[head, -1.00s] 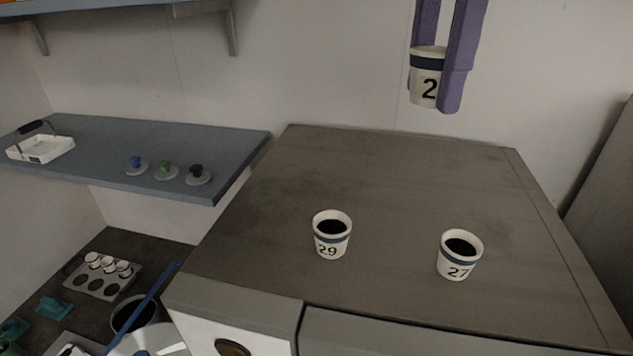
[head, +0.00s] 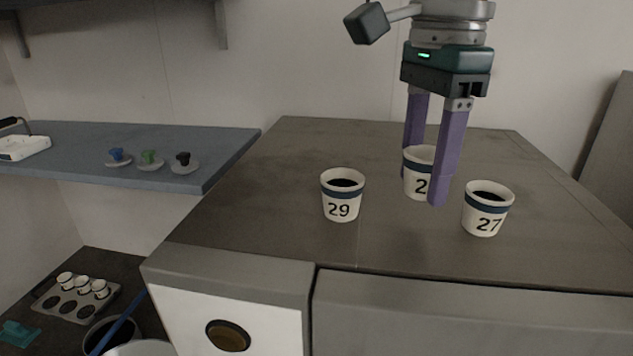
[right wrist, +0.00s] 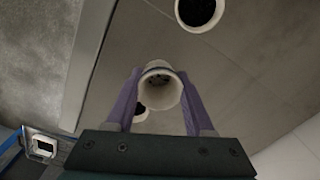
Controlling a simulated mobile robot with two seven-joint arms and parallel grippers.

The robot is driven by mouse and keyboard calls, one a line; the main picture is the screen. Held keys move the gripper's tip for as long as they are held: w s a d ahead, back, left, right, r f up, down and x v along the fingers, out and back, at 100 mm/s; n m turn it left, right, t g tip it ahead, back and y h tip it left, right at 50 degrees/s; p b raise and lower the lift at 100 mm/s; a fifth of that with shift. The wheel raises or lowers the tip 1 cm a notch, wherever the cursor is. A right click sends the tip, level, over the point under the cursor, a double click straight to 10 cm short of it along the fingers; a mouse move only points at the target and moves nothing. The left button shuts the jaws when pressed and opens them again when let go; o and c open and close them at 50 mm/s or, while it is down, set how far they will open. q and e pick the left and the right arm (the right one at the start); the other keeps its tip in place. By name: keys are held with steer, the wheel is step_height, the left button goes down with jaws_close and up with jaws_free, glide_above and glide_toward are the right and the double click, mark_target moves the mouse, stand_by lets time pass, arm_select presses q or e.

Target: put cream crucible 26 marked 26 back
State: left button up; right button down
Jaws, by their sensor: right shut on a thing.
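A cream crucible (head: 417,182) with a dark band is between the purple fingers of my right gripper (head: 421,188), which is shut on it. Only a "2" of its mark shows; a finger covers the rest. It is upright, at or just above the grey-brown cabinet top (head: 270,190); I cannot tell if it touches. In the right wrist view the held crucible (right wrist: 160,86) sits between the fingers, with a few dark bits inside. My left gripper is not in view.
Crucible 29 (head: 342,197) stands left of the held one and crucible 27 (head: 487,210) to its right, both with dark contents. A blue-grey shelf (head: 70,145) with three knobbed lids is at left. A muffin-like tray (head: 72,300) holds small cups lower left.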

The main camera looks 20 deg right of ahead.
mark_target(421, 193)
step_height(421, 193, down, 3)
steer(key=shift+b, duration=0.8)
steer(key=shift+r, duration=0.15)
steer(key=shift+f+b, duration=0.3)
steer(key=shift+f, duration=0.1)
steer(key=shift+c, duration=1.4)
jaws_free()
steer(key=shift+r, duration=0.1)
steer(key=shift+r+p, duration=0.1)
steer(key=shift+p, duration=0.2)
steer(key=r+p, duration=0.2)
steer(key=r, duration=0.1)
steer(key=r+p, duration=0.2)
steer(key=r, duration=0.1)
steer(key=w+r+p, duration=0.1)
steer(key=r+p, duration=0.1)
steer(key=r, duration=0.2)
steer(key=shift+a, duration=0.35)
